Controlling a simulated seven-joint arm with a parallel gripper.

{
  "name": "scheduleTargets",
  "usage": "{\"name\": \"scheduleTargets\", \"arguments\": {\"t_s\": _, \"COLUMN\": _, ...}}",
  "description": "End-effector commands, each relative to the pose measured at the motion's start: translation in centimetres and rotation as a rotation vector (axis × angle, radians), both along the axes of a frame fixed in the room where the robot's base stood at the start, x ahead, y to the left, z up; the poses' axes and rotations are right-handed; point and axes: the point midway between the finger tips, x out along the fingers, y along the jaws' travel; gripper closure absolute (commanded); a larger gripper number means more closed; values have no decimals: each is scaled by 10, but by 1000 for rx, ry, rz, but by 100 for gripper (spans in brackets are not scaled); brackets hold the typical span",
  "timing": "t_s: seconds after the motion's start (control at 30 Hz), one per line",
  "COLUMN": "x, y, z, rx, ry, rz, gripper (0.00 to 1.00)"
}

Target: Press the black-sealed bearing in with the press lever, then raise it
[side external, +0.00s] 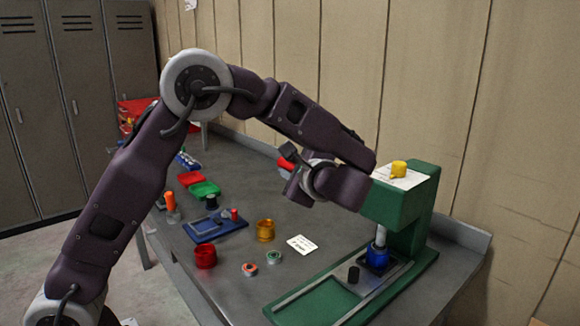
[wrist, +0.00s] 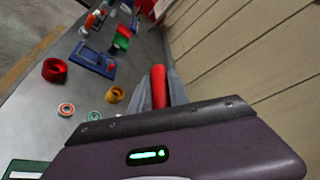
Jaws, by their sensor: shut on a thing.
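The green press (side external: 400,205) stands at the right end of the bench. Its pale ram (side external: 380,237) reaches down to a blue part (side external: 375,258) on the press base; I cannot tell whether they touch. No black-sealed bearing can be made out. My gripper (side external: 287,166) is left of the press head, with a red grip (side external: 283,163) at its fingers. In the wrist view my gripper (wrist: 161,88) is shut on this red grip (wrist: 159,86), which looks like the press lever's handle. The rest of the lever is hidden behind my arm.
Orange-sealed (side external: 249,269) and green-sealed (side external: 274,257) bearings, a red ring (side external: 205,256), a yellow cup-like part (side external: 265,230) and a blue tray (side external: 216,227) are on the bench.

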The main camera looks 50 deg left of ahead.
Motion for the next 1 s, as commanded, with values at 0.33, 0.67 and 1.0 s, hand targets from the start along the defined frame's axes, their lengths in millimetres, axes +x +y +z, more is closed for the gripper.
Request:
{"name": "scheduleTargets", "arguments": {"t_s": 0.33, "x": 0, "y": -1, "z": 0, "rx": -1, "ry": 0, "rz": -1, "gripper": 100}}
{"name": "scheduleTargets", "arguments": {"t_s": 0.67, "x": -4, "y": -1, "z": -8, "rx": 1, "ry": -32, "rz": -2, "gripper": 100}}
{"name": "scheduleTargets", "arguments": {"t_s": 1.0, "x": -18, "y": -1, "z": -55, "rx": 5, "ry": -240, "rz": -3, "gripper": 100}}
